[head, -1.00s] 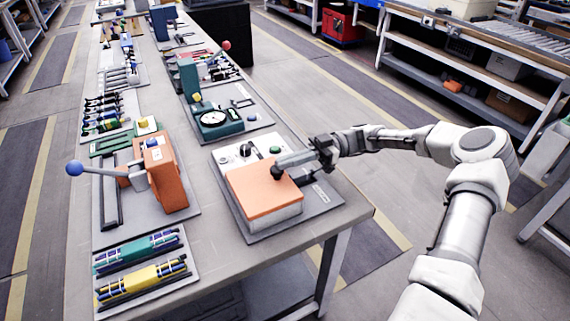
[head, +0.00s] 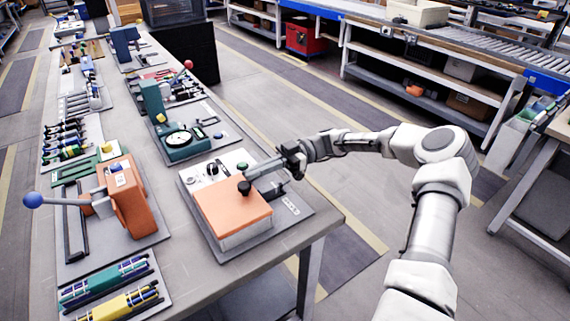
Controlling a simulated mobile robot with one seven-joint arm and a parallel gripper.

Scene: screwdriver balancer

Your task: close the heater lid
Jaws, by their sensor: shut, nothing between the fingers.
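The heater is a white box (head: 245,236) with an orange lid (head: 228,211) lying flat over its front part in the head view. A black knob (head: 244,187) stands at the lid's right back edge. My gripper (head: 251,174) is shut and empty, with its fingertips just behind the knob, pointing left. Whether the fingertips touch the knob or the lid, I cannot tell. The fingers hide part of the lid's back edge and the panel behind it.
The heater sits on a grey mat (head: 302,224) at the table's right edge. An orange press (head: 131,198) with a blue-ball lever stands to the left. A green device with a dial (head: 179,139) stands behind the heater. The floor right of the table is clear.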

